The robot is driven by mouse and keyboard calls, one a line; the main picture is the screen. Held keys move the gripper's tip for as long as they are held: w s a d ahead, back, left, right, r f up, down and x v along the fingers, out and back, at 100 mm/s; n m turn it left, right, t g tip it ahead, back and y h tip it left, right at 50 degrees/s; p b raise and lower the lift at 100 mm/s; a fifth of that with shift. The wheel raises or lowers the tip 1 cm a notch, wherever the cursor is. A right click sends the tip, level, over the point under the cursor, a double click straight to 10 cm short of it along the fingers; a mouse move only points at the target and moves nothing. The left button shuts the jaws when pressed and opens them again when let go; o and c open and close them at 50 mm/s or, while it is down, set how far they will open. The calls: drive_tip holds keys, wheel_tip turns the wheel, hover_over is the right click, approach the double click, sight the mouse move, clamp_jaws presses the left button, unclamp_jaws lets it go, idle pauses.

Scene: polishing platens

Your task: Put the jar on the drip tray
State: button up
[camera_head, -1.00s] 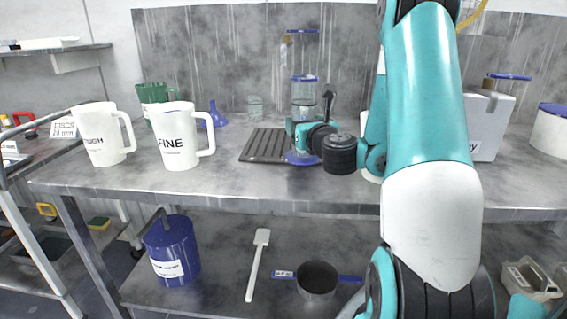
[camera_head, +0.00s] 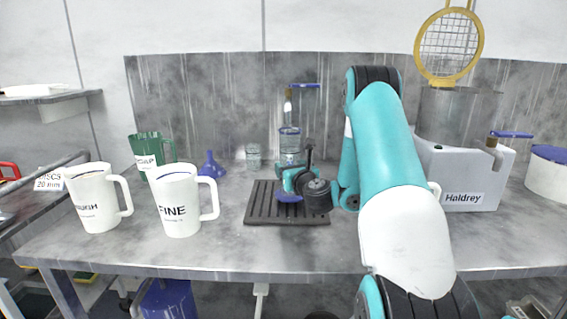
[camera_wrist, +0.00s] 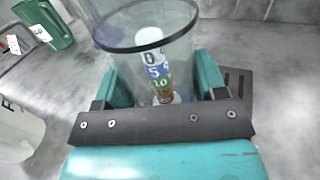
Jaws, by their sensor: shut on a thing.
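The jar (camera_head: 290,142) is a clear cylinder with blue at its top rim and base. My gripper (camera_head: 291,181) is shut around its middle and holds it upright. In the wrist view the jar (camera_wrist: 178,52) stands between the gripper's fingers (camera_wrist: 163,88), with a dark band and a coloured number scale. The dark, slotted drip tray (camera_head: 260,207) lies on the bench under the jar. Its slotted edge shows at the right in the wrist view (camera_wrist: 238,84). The jar's base appears over the tray's middle; I cannot tell whether it touches.
Two white jugs (camera_head: 178,203) (camera_head: 93,205) and a green jug (camera_head: 150,152) stand left of the tray. A blue funnel (camera_head: 211,165) and a small clear jar (camera_head: 253,157) stand behind. A grey machine (camera_head: 463,175) is at the right. The bench front is clear.

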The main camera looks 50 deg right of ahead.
drive_tip(key=shift+w+d+f+b, duration=0.15)
drive_tip(key=shift+w+d+f, duration=0.1)
drive_tip(key=shift+w, duration=0.25)
drive_tip(key=shift+w+d+f+b, duration=0.15)
drive_tip(key=shift+w+d+f, duration=0.1)
drive_tip(key=shift+w, duration=0.25)
drive_tip(key=shift+s+a+f+b, duration=0.1)
drive_tip(key=shift+a+f+b, duration=0.1)
drive_tip(key=shift+b, duration=0.15)
drive_tip(key=shift+d, duration=0.15)
drive_tip(key=shift+f, duration=0.15)
drive_tip(key=o, duration=1.4)
